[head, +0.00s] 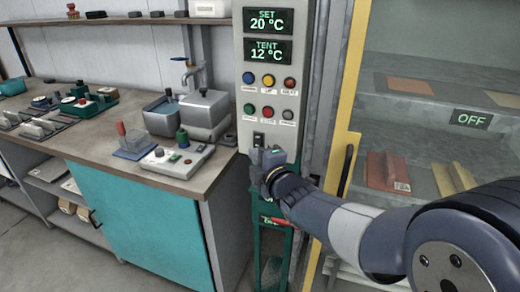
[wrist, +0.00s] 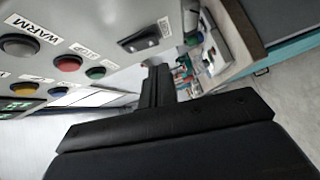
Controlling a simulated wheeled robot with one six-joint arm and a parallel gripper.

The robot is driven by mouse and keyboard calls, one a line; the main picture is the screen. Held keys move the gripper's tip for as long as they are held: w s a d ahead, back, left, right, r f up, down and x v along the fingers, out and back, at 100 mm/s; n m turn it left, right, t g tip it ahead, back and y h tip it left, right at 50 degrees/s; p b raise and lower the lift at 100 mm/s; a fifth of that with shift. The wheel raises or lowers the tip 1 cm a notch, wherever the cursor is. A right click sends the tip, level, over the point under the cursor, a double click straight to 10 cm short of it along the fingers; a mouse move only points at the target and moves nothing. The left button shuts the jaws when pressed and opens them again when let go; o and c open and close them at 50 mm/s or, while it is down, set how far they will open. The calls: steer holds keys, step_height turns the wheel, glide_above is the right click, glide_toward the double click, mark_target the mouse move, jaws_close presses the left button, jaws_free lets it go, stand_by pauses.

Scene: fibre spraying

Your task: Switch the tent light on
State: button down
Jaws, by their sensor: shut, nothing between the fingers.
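The grey control panel (head: 266,91) carries a small black rocker switch (head: 258,139) below two rows of round buttons. The switch also shows in the wrist view (wrist: 145,37), with a small white label beside it that I cannot read. My gripper (head: 265,157) is shut and empty, in front of the panel just below the switch. In the wrist view its closed black fingers (wrist: 157,72) point toward the panel, beside the switch; I cannot tell whether they touch the panel. A display inside the tent (head: 470,119) reads OFF.
Panel displays read SET 20 °C (head: 267,20) and TENT 12 °C (head: 268,50). A wooden workbench (head: 120,155) with grey containers (head: 203,108) and tools stands left of the panel. A yellow tent frame (head: 347,90) with a handle (head: 347,168) stands on the right, close to my arm.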

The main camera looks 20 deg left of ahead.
mark_target(258, 141)
steer(key=shift+w+d+f+p, duration=0.1)
steer(key=shift+w+p, duration=0.05)
steer(key=shift+w, duration=0.5)
steer(key=shift+w+d+f+p, duration=0.1)
steer(key=shift+w+p, duration=0.05)
steer(key=shift+w, duration=0.45)
steer(key=shift+w+b, duration=0.2)
steer(key=shift+b, duration=0.9)
steer(key=shift+f, duration=0.1)
